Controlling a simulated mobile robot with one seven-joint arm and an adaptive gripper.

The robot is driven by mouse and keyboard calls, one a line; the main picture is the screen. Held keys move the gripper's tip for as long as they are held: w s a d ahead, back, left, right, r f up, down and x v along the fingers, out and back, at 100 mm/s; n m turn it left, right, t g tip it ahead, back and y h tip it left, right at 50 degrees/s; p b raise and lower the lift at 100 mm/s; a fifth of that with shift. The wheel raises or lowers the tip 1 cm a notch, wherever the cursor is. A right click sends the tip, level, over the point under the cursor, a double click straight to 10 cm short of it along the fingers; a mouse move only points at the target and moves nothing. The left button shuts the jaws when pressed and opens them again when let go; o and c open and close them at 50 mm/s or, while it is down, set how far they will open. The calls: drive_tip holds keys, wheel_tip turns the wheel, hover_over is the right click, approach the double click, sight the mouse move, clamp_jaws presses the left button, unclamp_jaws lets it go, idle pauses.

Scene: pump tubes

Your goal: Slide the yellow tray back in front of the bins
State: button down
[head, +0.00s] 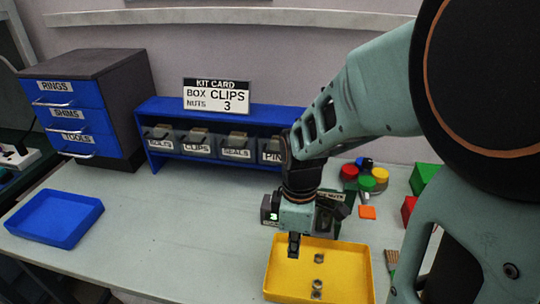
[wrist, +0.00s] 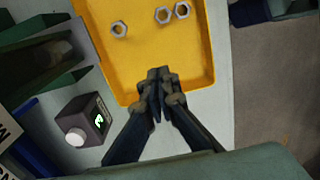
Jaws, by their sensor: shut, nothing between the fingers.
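The yellow tray (head: 349,256) sits on the bench at the front right, with three metal nuts (head: 317,283) inside. In the wrist view the tray (wrist: 190,55) fills the upper middle. My gripper (head: 293,245) points down at the tray's left part. In the wrist view its fingertips (wrist: 158,75) are together, empty, over the tray near its lower edge. I cannot tell whether they touch the tray.
A small dark device with a green display (wrist: 90,118) stands close to the tray. A blue tray (head: 55,218) lies at the left; the bench between is clear. A brush (head: 391,262) and coloured pieces (head: 366,175) are at the right. A drawer unit (head: 75,110) stands back left.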

sight(275, 270)
wheel_tip(275, 270, down, 6)
drive_tip(key=a, duration=0.1)
drive_tip(key=w+a, duration=0.1)
drive_tip(key=a, duration=0.1)
drive_tip(key=shift+f, duration=0.1)
drive_tip(key=shift+w+a, duration=0.15)
drive_tip(key=shift+a, duration=0.3)
